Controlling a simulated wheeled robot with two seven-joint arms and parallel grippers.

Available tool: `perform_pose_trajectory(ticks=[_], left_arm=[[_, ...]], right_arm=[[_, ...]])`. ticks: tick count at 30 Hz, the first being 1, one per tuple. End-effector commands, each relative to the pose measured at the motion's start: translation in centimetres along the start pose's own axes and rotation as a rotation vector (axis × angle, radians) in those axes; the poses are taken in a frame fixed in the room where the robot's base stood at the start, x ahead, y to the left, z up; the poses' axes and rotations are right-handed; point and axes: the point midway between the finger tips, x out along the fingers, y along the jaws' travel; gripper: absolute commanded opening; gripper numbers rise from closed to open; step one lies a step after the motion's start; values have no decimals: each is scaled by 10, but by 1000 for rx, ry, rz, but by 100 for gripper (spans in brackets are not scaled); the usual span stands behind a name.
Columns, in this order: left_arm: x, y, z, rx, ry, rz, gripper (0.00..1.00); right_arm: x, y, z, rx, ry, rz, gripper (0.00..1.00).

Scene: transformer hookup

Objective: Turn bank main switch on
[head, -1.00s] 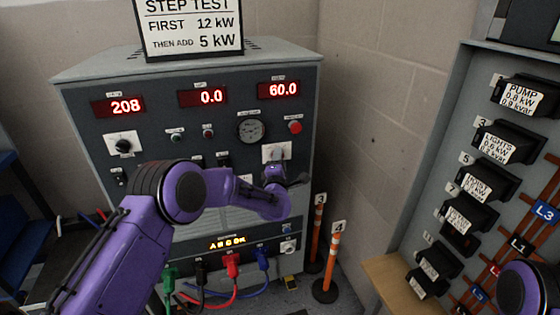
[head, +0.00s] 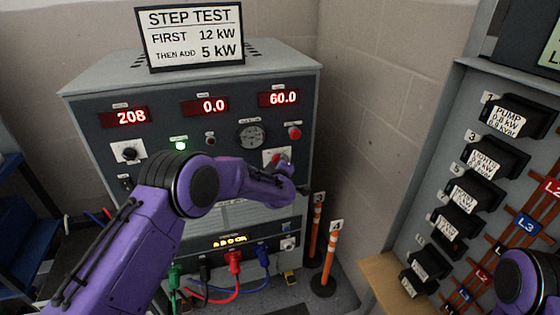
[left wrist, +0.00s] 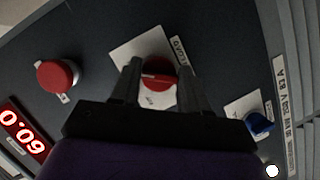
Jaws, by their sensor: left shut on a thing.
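The bank main switch is a red rotary knob (left wrist: 158,72) on a white plate (left wrist: 158,46) on the front of the grey load bank cabinet (head: 95,85). My left gripper (left wrist: 158,80) has one finger on each side of the knob and is shut on it. In the head view the white switch plate (head: 270,158) shows above my left wrist, which hides part of the switch. A green lamp (head: 180,145) on the panel is lit. My right gripper is out of view; only part of my right arm shows at the lower right.
A red push button (head: 295,132) sits above the switch; a blue knob (left wrist: 259,123) is close by in the wrist view. Displays read 208, 0.0 and 60.0. Coloured cables (head: 235,262) plug in below. Orange posts (head: 330,255) and a breaker panel (head: 455,110) stand to the right.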

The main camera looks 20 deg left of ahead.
Motion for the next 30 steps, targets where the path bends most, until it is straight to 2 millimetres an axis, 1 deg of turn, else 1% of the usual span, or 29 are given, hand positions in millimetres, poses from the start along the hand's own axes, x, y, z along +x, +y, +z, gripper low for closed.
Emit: perform_pose_trajectory(ticks=[1,9,26,27,29,30], left_arm=[[-1,2,-1,25,-1,-10,14],[0,1,0,117,0,-49,14],[0,0,1,144,0,-60,14],[0,0,1,144,0,-60,51],[0,0,1,143,0,-59,70],[0,0,1,143,0,-59,70]], right_arm=[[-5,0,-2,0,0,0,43],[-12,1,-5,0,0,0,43],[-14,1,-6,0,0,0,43],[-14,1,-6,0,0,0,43],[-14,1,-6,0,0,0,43],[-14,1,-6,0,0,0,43]])
